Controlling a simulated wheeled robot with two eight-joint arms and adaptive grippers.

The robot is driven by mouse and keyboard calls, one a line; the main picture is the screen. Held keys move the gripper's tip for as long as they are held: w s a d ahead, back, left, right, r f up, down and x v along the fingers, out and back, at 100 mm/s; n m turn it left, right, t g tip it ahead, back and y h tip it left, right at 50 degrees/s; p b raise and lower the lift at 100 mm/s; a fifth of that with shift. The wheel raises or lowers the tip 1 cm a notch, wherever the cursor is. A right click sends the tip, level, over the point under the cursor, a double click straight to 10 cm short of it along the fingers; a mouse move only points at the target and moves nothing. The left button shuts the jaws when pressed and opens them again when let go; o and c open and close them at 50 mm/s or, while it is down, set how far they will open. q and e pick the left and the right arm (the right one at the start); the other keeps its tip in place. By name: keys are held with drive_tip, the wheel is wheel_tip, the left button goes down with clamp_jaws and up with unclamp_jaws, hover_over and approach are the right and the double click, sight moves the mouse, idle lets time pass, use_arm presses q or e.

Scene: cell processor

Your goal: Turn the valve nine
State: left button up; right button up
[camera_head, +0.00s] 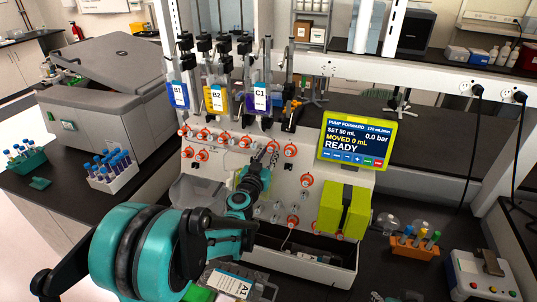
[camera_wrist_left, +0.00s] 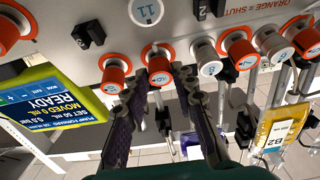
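The pump panel (camera_head: 225,160) carries several orange-rimmed valves. My left gripper (camera_head: 271,152) reaches the upper valve row, at the right of that row. In the left wrist view, the gripper's fingers (camera_wrist_left: 158,85) are apart, and an orange valve with a white face (camera_wrist_left: 158,70) lies between or just beyond their tips. I cannot tell whether they touch it. Another orange valve (camera_wrist_left: 116,72) is just left of the fingers. The valve numbers are too small to read surely, so I cannot tell which is nine. My right gripper is not clearly in view.
The yellow-green pump display (camera_head: 357,138) reads READY. Bags B1, B2 (camera_head: 216,97) and C1 hang above the panel. A yellow-green block (camera_head: 343,210) is at the panel's right. Tube racks (camera_head: 112,171) stand left; an orange rack (camera_head: 415,247) stands right. Bag A1 (camera_head: 235,284) lies low in front.

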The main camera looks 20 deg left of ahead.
use_arm(q)
clamp_jaws()
drive_tip(key=shift+n, duration=0.4)
drive_tip(key=n+y, duration=0.1)
drive_tip(key=n, duration=0.2)
drive_tip(key=shift+d+y+b, duration=0.15)
drive_tip(key=shift+y+b, duration=0.15)
drive_tip(key=shift+y, duration=0.1)
drive_tip(key=n+y, duration=0.1)
drive_tip(key=n, duration=0.1)
drive_tip(key=n+g, duration=0.1)
drive_tip(key=n, duration=0.1)
drive_tip(key=n+y, duration=0.1)
drive_tip(key=n, duration=0.1)
drive_tip(key=shift+d+r+y+p, duration=0.2)
drive_tip(key=shift+d+y+p, duration=0.05)
drive_tip(key=shift+y+p, duration=0.05)
drive_tip(key=n+g+p, duration=0.1)
drive_tip(key=n, duration=0.2)
drive_tip(key=n+g+y+p, duration=0.1)
drive_tip(key=n, duration=0.2)
drive_tip(key=shift+w+d+r+n+g, duration=0.1)
drive_tip(key=shift+r+n+g, duration=0.1)
drive_tip(key=shift+n+g, duration=0.1)
drive_tip(key=shift+r+n+g+y+p, duration=0.15)
drive_tip(key=shift+n+g+p, duration=0.3)
drive_tip(key=shift+n, duration=0.7)
drive_tip(key=shift+f+n+g+y+p, duration=0.15)
drive_tip(key=shift+n+g+p, duration=0.25)
drive_tip(key=shift+n, duration=0.75)
